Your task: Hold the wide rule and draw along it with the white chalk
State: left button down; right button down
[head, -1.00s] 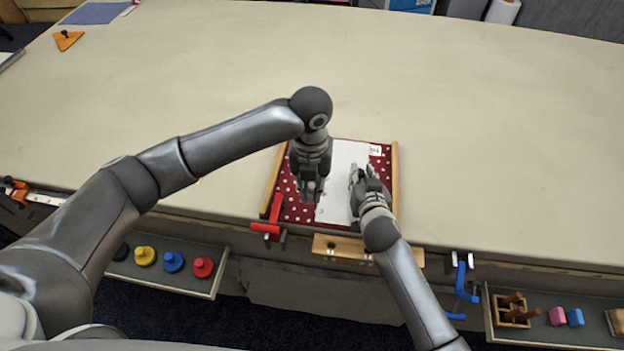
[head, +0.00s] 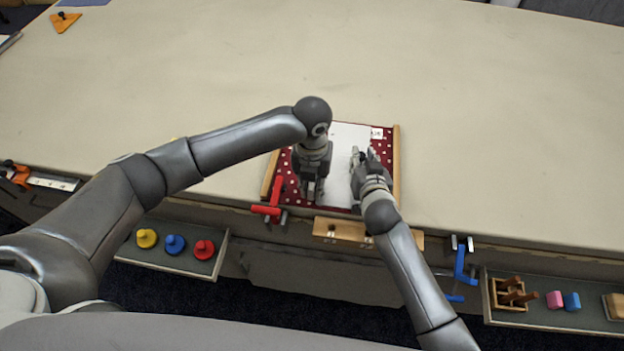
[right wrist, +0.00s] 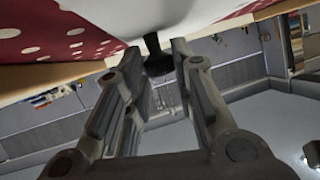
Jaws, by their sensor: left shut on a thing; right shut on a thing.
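The wide rule (head: 350,138) is a white strip lying front to back on a red cloth with white dots (head: 379,146). My left gripper (head: 311,198) points down at the rule's left edge, close to the cloth's front edge. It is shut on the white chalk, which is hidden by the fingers. My right gripper (head: 360,156) reaches in from the front over the right part of the rule. Any chalk line is hidden or too small to see.
Wooden rails (head: 396,165) flank the cloth. A red clamp (head: 270,205) and a blue clamp (head: 461,265) sit at the table's front edge. A wooden strip with a knob (head: 345,231) is in front. Trays hold coloured knobs and blocks.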

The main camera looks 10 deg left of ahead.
pick_arm(q)
jog(key=shift+f, duration=0.5)
dwell(0.8)
jog(key=shift+w, duration=0.1)
jog(key=shift+w, duration=2.9)
jog(key=shift+w, duration=0.1)
jog(key=shift+w, duration=1.9)
jog(key=shift+w, duration=0.1)
jog(key=shift+w, duration=0.95)
jog(key=shift+w, duration=0.1)
jog(key=shift+w, duration=0.9)
